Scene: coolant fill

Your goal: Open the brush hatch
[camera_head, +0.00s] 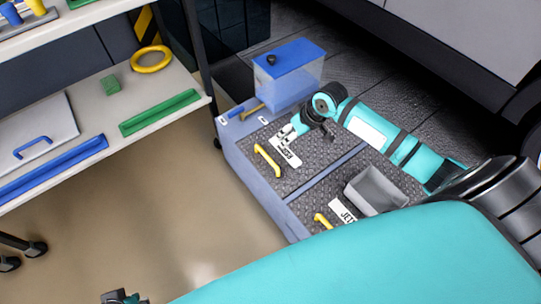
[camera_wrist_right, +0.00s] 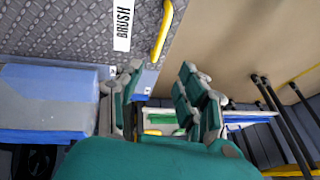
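The brush hatch (camera_head: 318,150) is a dark textured panel, lying closed in the top of a blue-grey unit. It carries a yellow bar handle (camera_head: 266,160) and a white label. In the right wrist view the label reads BRUSH (camera_wrist_right: 123,24), beside the yellow handle (camera_wrist_right: 161,34). My right gripper (camera_head: 303,128) is over the hatch's far part, near the label and apart from the handle. Its green fingers (camera_wrist_right: 160,72) are spread with nothing between them. My left gripper (camera_head: 122,297) shows only partly at the bottom edge; its fingers cannot be made out.
A second hatch with a yellow handle (camera_head: 322,221) and a partly hidden label lies to the right, with a grey open bin (camera_head: 377,192) on it. A blue-lidded clear tank (camera_head: 290,85) stands behind. A shelf rack (camera_head: 150,92) is on the left. Floor before the unit is clear.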

